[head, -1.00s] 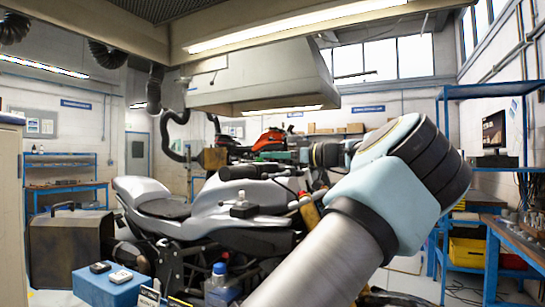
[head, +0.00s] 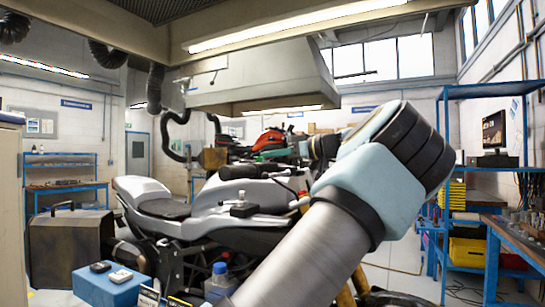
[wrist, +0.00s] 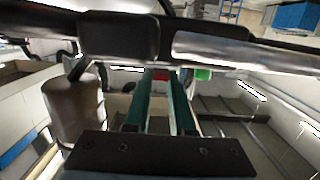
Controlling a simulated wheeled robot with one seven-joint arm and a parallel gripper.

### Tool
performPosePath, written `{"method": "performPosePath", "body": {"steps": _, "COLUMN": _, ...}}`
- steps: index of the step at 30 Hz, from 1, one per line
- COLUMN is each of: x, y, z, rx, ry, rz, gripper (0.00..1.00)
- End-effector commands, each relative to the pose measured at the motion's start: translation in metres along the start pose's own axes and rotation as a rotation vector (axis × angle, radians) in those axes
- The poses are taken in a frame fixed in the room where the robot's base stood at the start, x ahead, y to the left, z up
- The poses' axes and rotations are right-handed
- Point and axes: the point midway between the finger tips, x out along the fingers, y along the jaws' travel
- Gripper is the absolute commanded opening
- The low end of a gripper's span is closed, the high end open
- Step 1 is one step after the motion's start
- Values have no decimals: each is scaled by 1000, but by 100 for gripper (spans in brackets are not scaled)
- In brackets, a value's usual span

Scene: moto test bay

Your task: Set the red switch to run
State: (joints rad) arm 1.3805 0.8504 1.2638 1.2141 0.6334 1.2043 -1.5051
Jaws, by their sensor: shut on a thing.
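In the wrist view, my gripper's two green fingers (wrist: 165,82) reach forward with a narrow gap between them. A small red piece, which looks like the red switch (wrist: 160,74), shows between the fingertips, and the fingers are shut on it. Most of it is hidden by the fingers and the dark bar above, so its setting cannot be read. A green button-like piece (wrist: 203,74) sits just right of the fingertips. In the head view my arm reaches over the motorcycle (head: 190,215) toward its handlebar; the switch cannot be made out there.
A black handlebar grip (head: 240,172) and a silver tube (wrist: 215,48) lie close to my gripper. A brown cylinder (wrist: 75,108) stands left of the fingers. A blue box (head: 110,287) is at the lower left, and a blue shelf (head: 490,95) stands at the right.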

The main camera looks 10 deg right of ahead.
Motion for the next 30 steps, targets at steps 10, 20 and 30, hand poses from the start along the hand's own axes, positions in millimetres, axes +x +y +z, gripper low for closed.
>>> {"method": "performPosePath", "body": {"steps": 10, "x": 4, "y": -1, "z": -7, "rx": -1, "ry": -254, "rz": -3, "gripper": 0}}
{"method": "performPosePath", "body": {"steps": 20, "x": 6, "y": -1, "z": -6, "rx": 1, "ry": -414, "rz": -4, "gripper": 0}}
{"method": "performPosePath", "body": {"steps": 30, "x": 7, "y": -1, "z": -4, "rx": 2, "ry": -455, "rz": -4, "gripper": 0}}
